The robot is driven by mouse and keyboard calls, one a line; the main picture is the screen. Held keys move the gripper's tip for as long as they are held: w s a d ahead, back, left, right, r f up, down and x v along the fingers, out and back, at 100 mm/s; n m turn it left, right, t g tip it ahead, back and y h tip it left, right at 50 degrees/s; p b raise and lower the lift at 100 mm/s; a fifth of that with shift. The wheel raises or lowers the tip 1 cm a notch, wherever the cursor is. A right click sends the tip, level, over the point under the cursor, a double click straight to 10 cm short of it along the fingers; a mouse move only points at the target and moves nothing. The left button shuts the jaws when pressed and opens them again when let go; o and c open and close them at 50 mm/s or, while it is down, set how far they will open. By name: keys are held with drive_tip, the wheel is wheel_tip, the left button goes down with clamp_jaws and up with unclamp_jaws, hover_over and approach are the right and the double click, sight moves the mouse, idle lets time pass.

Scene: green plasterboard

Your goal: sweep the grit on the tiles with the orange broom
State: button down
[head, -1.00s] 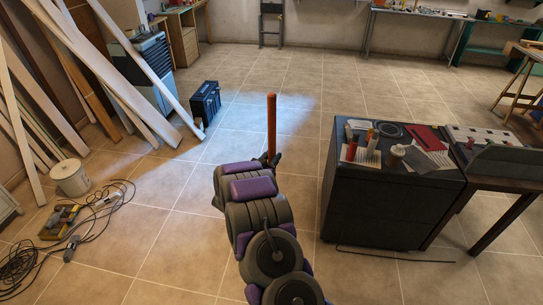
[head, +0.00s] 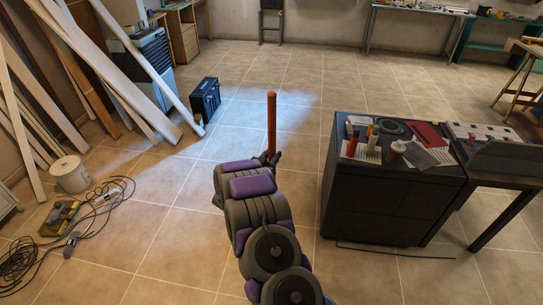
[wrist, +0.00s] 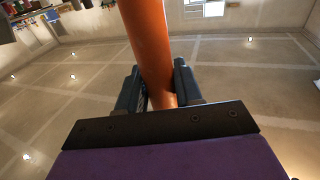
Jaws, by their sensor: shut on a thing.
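The orange broom (head: 271,122) shows as an upright handle in the head view; its lower end is hidden behind my arm and gripper. My gripper (head: 270,160) is shut around the handle. In the wrist view the orange handle (wrist: 150,45) passes between the two dark fingers of my gripper (wrist: 160,90). The broom head is not visible in either view. The beige tiles (head: 165,235) spread all around; I cannot make out any grit on them.
A dark cabinet (head: 375,205) with bottles and papers on top stands close on the right, with a thin dark rod (head: 395,253) on the floor before it. Cables (head: 95,215), a white bucket (head: 70,174), leaning boards (head: 75,75) and a dark case (head: 205,98) are left. The tiles ahead are clear.

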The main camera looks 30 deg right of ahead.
drive_tip(key=shift+f, duration=0.45)
drive_tip(key=shift+s+a, duration=0.1)
drive_tip(key=shift+a, duration=0.4)
drive_tip(key=s+a+b, duration=0.1)
drive_tip(key=s+a, duration=0.3)
drive_tip(key=a, duration=0.9)
drive_tip(key=s+a+b, duration=0.1)
drive_tip(key=s+a, duration=0.3)
drive_tip(key=a, duration=1)
drive_tip(key=s+a+b, duration=0.1)
drive_tip(key=s+a, duration=0.4)
drive_tip(key=a, duration=0.9)
idle(0.4)
drive_tip(key=shift+w, duration=0.1)
